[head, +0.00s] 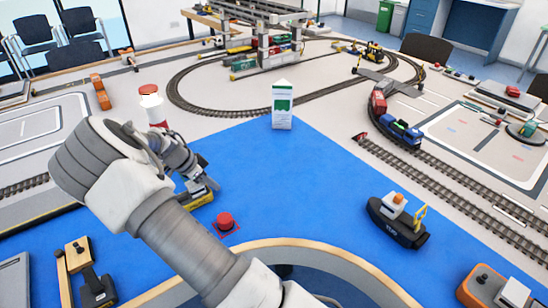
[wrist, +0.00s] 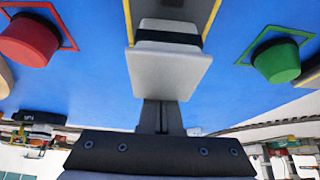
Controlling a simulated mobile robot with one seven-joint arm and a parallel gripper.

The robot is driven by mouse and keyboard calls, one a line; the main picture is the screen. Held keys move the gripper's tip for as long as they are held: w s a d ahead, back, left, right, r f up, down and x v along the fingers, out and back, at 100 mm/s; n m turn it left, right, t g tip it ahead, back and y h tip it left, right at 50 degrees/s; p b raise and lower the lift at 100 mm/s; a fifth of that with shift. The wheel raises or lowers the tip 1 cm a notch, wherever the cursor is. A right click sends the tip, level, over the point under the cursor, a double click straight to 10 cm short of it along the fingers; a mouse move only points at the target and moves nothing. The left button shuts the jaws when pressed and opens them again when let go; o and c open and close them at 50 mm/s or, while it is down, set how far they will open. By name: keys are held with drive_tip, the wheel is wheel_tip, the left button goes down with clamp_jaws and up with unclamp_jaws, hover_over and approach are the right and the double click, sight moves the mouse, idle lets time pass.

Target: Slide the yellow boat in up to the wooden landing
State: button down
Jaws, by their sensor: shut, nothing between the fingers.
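The yellow boat (head: 197,202) floats on the blue area in the head view, its upper part mostly hidden behind my forearm and gripper. In the wrist view its grey deck with yellow edges (wrist: 214,14) and a pale block with a black band (wrist: 170,72) fill the top middle. My gripper (head: 213,184) is shut and empty, close to the boat's pale block; its fingers also show in the wrist view (wrist: 161,116). I cannot tell whether they touch it. A light wooden piece with a dark knob (head: 77,251), perhaps the wooden landing, lies at the lower left.
A red buoy (head: 225,221) stands close right of the boat. A green buoy (wrist: 277,62) shows in the wrist view. A black tug (head: 398,221) sits at the right, and a white-green carton-like block (head: 283,106) stands at the back. The blue middle is clear.

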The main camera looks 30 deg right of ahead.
drive_tip(key=shift+s+a+p, duration=0.1)
drive_tip(key=shift+s+a, duration=0.15)
drive_tip(key=shift+a, duration=3.2)
drive_tip(key=shift+s+a+p, duration=0.1)
drive_tip(key=shift+s+a, duration=0.2)
drive_tip(key=shift+a, duration=3.2)
drive_tip(key=shift+s+a+p, duration=0.1)
drive_tip(key=shift+s+a, duration=0.15)
drive_tip(key=shift+a, duration=3.2)
drive_tip(key=shift+d, duration=0.1)
drive_tip(key=shift+d+r, duration=0.25)
drive_tip(key=shift+d, duration=0.2)
wheel_tip(320, 180, up, 10)
drive_tip(key=p, duration=0.5)
drive_tip(key=shift+d, duration=0.1)
